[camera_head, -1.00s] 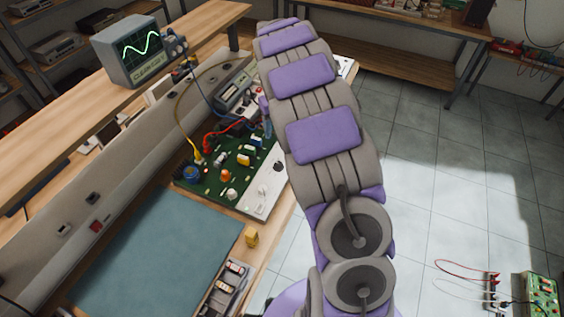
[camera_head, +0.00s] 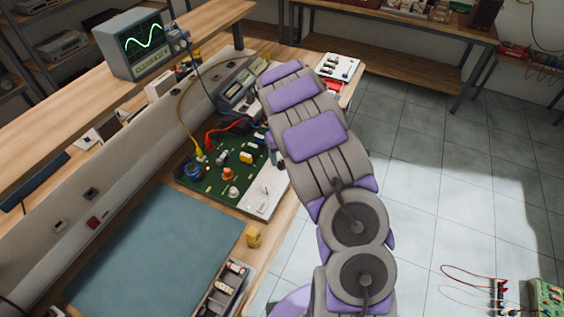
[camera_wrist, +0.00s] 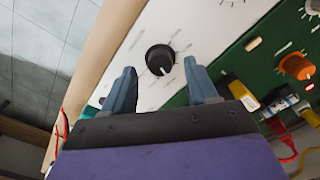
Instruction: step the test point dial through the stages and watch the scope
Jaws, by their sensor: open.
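The test point dial (camera_wrist: 160,59) is a round black knob with a white pointer line, on a white panel (camera_wrist: 138,42) with printed marks around it. My gripper (camera_wrist: 158,82) is open in the wrist view, its two blue-grey fingers apart. The knob shows between and just beyond the fingertips; I cannot tell whether they touch it. In the head view my arm hides the gripper, and the dial is not clearly seen there. The scope (camera_head: 136,46) stands on the upper shelf at the back left, with a green wave on its screen.
A green circuit board (camera_head: 212,178) with tall parts and red and yellow leads adjoins the white panel. Floor (camera_head: 430,190) at right is largely clear.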

